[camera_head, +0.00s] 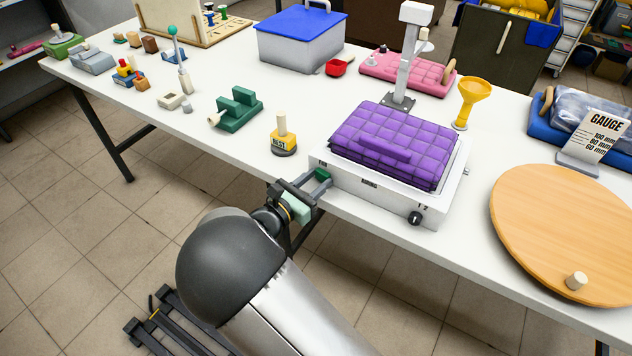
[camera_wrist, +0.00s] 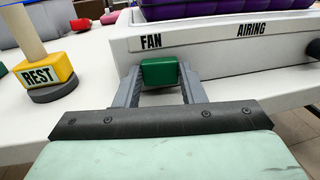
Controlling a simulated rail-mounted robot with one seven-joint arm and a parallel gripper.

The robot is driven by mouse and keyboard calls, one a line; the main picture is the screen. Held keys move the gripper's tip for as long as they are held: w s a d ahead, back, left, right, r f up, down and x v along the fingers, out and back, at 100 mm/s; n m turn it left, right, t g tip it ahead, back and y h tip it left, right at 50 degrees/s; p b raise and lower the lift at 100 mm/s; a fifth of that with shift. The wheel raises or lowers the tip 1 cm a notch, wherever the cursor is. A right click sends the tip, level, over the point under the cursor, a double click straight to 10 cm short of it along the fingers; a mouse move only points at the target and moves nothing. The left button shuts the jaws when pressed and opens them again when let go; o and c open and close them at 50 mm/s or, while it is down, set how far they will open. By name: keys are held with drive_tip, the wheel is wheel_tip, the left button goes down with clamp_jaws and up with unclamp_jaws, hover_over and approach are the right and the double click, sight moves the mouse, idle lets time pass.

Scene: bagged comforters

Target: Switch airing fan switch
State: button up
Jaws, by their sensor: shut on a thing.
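The airing fan switch (camera_wrist: 159,72) is a green block on the front face of a white box (camera_wrist: 225,45), just below the printed word FAN; AIRING is printed to its right. In the head view the green switch (camera_head: 322,174) is at the box's left front corner. My gripper (camera_wrist: 160,80) faces the front of the box, with one grey finger on each side of the green block, shut on it. The gripper also shows in the head view (camera_head: 308,186). The fingers partly hide the block's sides.
A purple quilted comforter (camera_head: 392,145) lies on top of the box. A black knob (camera_head: 415,218) is on the box's right front. A yellow block marked REST (camera_head: 284,145) with a peg stands left of the box. A round wooden board (camera_head: 560,230) is at the right.

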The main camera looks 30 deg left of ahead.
drive_tip(key=o, duration=1)
drive_tip(key=s, duration=0.5)
drive_tip(key=s+a+b, duration=0.1)
drive_tip(key=s, duration=0.5)
drive_tip(key=s+a+b, duration=0.1)
drive_tip(key=s, duration=0.5)
drive_tip(key=shift+s+a, duration=0.15)
drive_tip(key=shift+a, duration=0.05)
